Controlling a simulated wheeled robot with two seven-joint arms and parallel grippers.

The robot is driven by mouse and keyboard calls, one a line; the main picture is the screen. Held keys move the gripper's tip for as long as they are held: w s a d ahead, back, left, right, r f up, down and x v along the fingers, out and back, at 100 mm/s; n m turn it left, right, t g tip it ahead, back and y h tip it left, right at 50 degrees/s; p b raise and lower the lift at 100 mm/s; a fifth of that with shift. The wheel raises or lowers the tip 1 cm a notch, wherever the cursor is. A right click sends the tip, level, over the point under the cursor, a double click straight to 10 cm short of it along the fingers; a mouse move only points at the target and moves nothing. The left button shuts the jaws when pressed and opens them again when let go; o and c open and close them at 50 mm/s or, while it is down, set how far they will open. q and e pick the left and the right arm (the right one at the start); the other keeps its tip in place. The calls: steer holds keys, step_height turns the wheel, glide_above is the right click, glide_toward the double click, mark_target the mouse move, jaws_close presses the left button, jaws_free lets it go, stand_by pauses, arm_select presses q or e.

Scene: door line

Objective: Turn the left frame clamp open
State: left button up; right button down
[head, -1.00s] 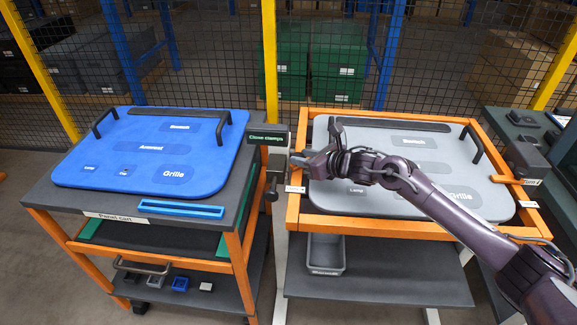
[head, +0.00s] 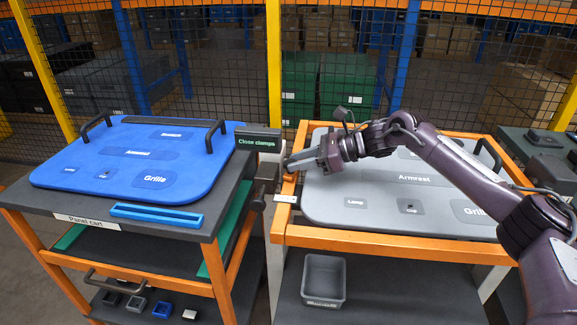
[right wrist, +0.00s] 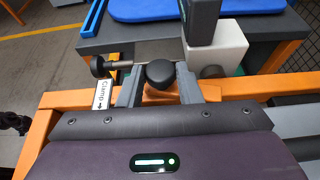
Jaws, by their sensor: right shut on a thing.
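The left frame clamp (right wrist: 160,94) is an orange piece with a round black knob (right wrist: 160,72) on the frame's left rail. In the right wrist view, the knob stands between the two grey fingers of my right gripper (right wrist: 160,88), which is shut on the clamp. In the head view, my right gripper (head: 291,165) reaches the left rail, and its fingers hide most of the clamp. A white "Clamp" label (right wrist: 102,93) with an arrow sits beside it. The orange frame (head: 390,246) surrounds a grey panel (head: 400,205). My left gripper is out of view.
A panel cart (head: 85,218) with a blue panel (head: 135,160) stands close on the left. A dark sign (head: 257,141) reading "Close clamps" is just left of the gripper. A grey bin (head: 324,280) sits on the shelf below. Mesh fencing is behind.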

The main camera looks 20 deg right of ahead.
stand_by(0.5)
steer(key=c, duration=1)
jaws_free()
steer(key=shift+c, duration=0.2)
